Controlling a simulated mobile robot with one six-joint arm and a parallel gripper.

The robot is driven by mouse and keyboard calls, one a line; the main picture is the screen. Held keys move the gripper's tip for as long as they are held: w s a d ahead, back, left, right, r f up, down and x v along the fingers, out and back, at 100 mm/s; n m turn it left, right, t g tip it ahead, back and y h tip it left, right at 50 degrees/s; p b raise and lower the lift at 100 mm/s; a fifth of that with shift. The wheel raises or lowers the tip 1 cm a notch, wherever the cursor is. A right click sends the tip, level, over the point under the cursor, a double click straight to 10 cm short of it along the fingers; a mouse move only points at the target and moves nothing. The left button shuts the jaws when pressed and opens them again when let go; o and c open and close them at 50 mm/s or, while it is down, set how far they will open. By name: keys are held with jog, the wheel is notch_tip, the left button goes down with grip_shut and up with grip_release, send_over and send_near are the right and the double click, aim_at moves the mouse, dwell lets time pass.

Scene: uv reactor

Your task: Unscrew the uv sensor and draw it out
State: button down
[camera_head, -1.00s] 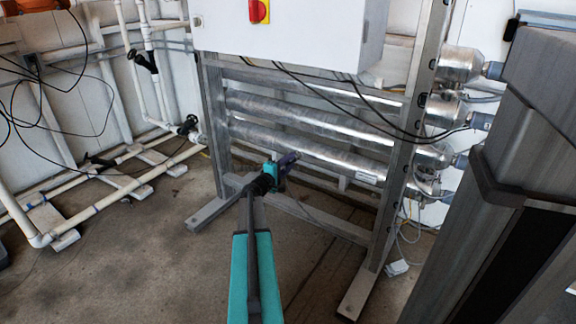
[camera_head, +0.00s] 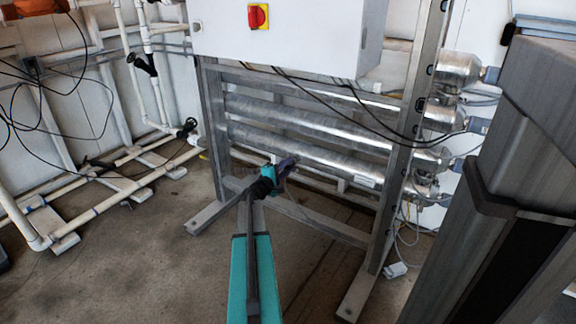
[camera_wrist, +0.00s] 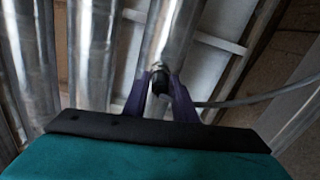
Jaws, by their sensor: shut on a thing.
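In the head view my gripper (camera_head: 287,163) is at the lowest silver tube (camera_head: 320,157) of the reactor frame. The sensor is too small to make out there. I cannot tell how far it is out of its seat.
A grey cable (camera_wrist: 235,100) runs off to the right of the fingers. A white cabinet (camera_head: 310,35) with a red switch (camera_head: 258,16) hangs above the tubes. The frame's right post (camera_head: 405,140) and floor feet (camera_head: 358,295) stand nearby. White pipes (camera_head: 100,205) lie at left.

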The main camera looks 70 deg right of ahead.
jog(key=shift+w+n+p, duration=0.1)
jog(key=shift+n+p, duration=1.8)
jog(key=shift+n, duration=0.3)
jog(key=shift+n+p, duration=2.15)
jog(key=shift+n, duration=0.05)
jog(key=shift+n+p, duration=2.4)
jog(key=shift+p, duration=0.25)
jog(key=shift+n+p, duration=2.8)
jog(key=shift+p, duration=0.35)
